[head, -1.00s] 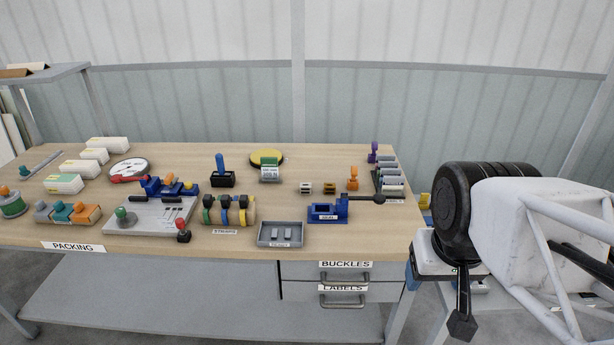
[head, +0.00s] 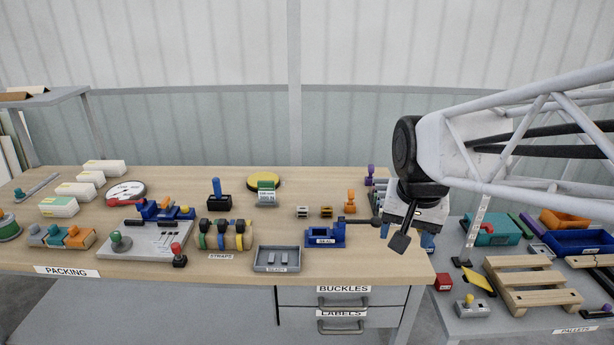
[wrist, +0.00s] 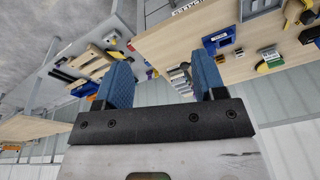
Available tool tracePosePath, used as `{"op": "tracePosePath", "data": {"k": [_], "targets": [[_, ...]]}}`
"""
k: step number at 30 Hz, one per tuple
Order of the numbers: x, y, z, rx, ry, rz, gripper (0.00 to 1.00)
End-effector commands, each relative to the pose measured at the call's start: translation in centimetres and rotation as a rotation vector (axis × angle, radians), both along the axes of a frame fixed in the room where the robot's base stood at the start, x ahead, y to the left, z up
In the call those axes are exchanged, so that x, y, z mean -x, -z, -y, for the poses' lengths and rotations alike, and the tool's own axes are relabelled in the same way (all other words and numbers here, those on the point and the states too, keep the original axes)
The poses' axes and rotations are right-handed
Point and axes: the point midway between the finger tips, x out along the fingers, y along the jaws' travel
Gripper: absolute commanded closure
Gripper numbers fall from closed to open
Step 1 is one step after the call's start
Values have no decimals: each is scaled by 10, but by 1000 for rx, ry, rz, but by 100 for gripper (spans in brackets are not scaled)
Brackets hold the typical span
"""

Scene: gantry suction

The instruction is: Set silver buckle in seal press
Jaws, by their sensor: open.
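The silver buckle (head: 302,211) is a small pale block on the bench, behind the press, beside a similar brass-coloured block (head: 326,211). The seal press (head: 318,237) is blue, with a "SEAL" label and a dark-ended lever reaching right; I see no buckle in it. It also shows in the wrist view (wrist: 219,41), upside down. My gripper (head: 406,236) is at the bench's right end, right of the press and apart from it. In the wrist view my gripper (wrist: 162,78) has its two blue fingers spread, with nothing between them.
A grey tray (head: 257,267) with small silver pieces stands left of the press. An orange-handled stamp (head: 350,200) and a purple-topped item stand at the back right. A strap rack (head: 226,236) is left. A pallet table (head: 462,328) stands lower right.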

Motion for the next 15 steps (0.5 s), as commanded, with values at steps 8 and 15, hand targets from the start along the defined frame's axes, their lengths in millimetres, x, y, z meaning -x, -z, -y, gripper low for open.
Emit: {"op": "tracePosePath", "data": {"k": [8,15], "targets": [[-72,-3,-14,-31,150,-26,36],[-133,2,-30,-53,281,-46,36]]}}
